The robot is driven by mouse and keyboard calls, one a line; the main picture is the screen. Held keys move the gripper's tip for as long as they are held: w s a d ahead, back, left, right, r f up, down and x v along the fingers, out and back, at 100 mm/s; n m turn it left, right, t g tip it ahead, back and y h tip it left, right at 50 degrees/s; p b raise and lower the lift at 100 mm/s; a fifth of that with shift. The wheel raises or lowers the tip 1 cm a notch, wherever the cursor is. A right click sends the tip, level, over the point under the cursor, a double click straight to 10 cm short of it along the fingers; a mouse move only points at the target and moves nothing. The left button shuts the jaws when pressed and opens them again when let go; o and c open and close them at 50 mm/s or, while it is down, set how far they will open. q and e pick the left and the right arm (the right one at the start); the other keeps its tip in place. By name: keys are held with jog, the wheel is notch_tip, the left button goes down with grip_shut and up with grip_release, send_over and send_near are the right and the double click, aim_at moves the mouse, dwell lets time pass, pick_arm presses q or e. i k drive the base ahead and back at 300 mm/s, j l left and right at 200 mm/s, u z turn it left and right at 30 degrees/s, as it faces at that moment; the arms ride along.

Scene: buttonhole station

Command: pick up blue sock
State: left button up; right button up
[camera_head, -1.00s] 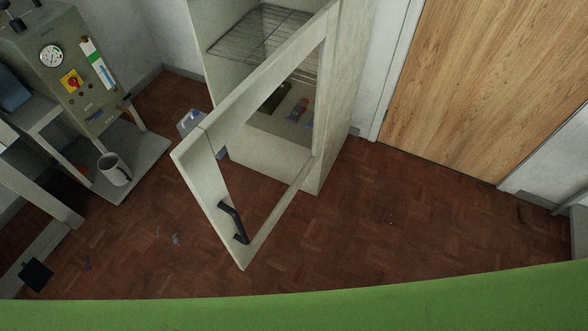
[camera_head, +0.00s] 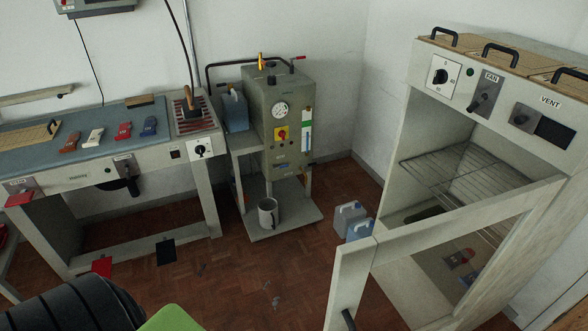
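A small blue sock (camera_head: 149,126) lies flat on the blue-grey top of the pressing table (camera_head: 60,152) at the left. It is at the right end of a row, beside a red sock (camera_head: 124,130), a white sock (camera_head: 94,136) and an orange-brown sock (camera_head: 70,143). Neither of my grippers is in view. Nothing touches the blue sock.
The drying cabinet's glazed door (camera_head: 352,270) stands open at the right.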

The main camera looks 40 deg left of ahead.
aim_at(149, 129)
jog(key=u, duration=2.1)
